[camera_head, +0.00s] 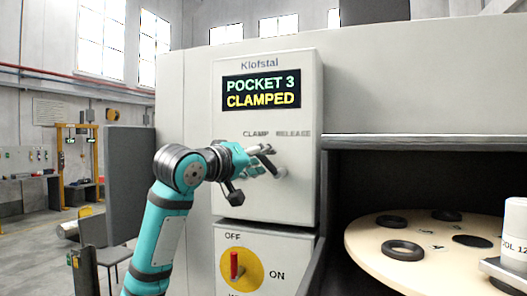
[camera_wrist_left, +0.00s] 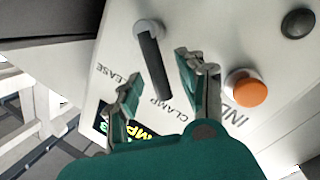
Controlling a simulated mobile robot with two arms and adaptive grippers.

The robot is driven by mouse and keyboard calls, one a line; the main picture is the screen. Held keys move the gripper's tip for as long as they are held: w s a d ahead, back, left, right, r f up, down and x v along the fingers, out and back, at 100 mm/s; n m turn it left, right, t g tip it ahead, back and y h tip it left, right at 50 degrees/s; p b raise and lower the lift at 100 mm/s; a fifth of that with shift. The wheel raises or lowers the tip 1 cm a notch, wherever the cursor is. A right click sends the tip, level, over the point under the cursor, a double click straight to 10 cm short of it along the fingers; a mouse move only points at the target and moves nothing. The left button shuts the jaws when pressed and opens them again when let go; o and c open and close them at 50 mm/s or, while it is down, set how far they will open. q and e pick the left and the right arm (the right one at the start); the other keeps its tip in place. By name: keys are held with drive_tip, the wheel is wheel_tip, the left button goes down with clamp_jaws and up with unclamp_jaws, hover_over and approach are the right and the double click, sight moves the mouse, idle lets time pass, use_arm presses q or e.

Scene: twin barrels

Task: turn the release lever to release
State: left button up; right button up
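The release lever is a dark bar (camera_wrist_left: 153,62) on a round pale pivot in the left wrist view. It points toward the word CLAMP, and RELEASE is printed to one side. In the head view, the lever (camera_head: 267,163) is partly hidden by my gripper and leans up-left from its pivot. My left gripper (camera_head: 262,160) is at the panel. In the left wrist view its two fingers (camera_wrist_left: 158,66) are apart, one on each side of the lever, with gaps visible. The display (camera_head: 262,91) reads POCKET 3 CLAMPED. My right gripper is not in view.
An orange button (camera_wrist_left: 248,90) and a dark round knob (camera_wrist_left: 298,22) are on the panel near the lever. Below is a red switch on a yellow disc (camera_head: 236,265). At right, a round tool plate (camera_head: 375,247) sits in an open bay beside a white cylinder (camera_head: 515,235).

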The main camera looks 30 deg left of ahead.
use_arm(q)
drive_tip(key=shift+w, duration=0.55)
clamp_jaws()
drive_tip(key=shift+w+f, duration=0.2)
drive_tip(key=shift+w, duration=0.1)
idle(0.3)
